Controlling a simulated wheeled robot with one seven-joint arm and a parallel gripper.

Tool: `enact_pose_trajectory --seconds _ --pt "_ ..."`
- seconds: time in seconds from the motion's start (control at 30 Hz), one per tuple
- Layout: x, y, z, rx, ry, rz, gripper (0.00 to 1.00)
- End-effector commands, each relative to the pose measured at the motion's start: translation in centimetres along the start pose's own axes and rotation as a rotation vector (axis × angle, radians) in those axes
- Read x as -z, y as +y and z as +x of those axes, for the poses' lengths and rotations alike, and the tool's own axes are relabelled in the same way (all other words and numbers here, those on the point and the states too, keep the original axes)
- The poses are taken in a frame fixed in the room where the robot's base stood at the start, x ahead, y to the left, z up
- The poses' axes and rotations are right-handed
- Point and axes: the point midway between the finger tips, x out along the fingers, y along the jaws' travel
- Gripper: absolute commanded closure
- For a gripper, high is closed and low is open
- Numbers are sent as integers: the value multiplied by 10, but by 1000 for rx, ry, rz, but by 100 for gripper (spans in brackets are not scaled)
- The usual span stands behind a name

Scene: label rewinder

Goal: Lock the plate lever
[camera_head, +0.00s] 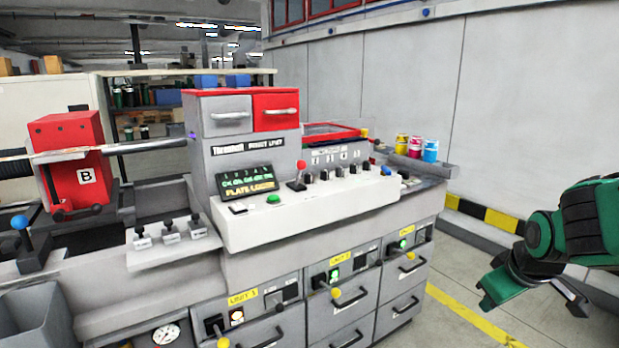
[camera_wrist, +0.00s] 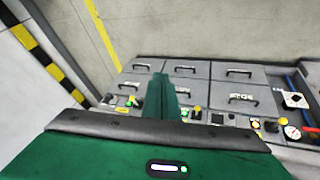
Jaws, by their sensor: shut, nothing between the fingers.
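A lever with a red ball knob (camera_head: 299,172) stands upright on the sloped console, right of a lit display (camera_head: 246,182) whose lower line seems to begin with "PLATE". Other levers are a blue-knobbed one (camera_head: 20,225) at far left and yellow-knobbed ones (camera_head: 335,293) on the unit fronts. No readable label shows which is the plate lever. My green gripper (camera_head: 500,288) is at the lower right in the head view, in front of and apart from the machine. Its fingers (camera_wrist: 162,90) are shut and empty in the wrist view, overlapping the drawer fronts.
The grey machine has drawers with handles (camera_head: 350,297) along its front. A red box marked B (camera_head: 75,165) is at left. Ink cans (camera_head: 431,150) stand on a back-right ledge. Open floor (camera_head: 490,255) with a yellow line lies between the machine and wall.

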Motion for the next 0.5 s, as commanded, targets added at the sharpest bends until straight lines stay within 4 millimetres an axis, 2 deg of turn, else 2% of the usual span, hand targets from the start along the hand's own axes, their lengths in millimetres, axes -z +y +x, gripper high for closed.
enact_pose_trajectory --seconds 0.03,0.1,0.23,0.4,0.5 --pt "29 -7 11 -10 70 -114 100" --pt "72 -19 21 -35 185 -278 100" --pt "147 -52 31 -101 404 -555 100" --pt "231 -106 25 -234 690 -846 100" --pt "271 -140 13 -342 853 -971 100"
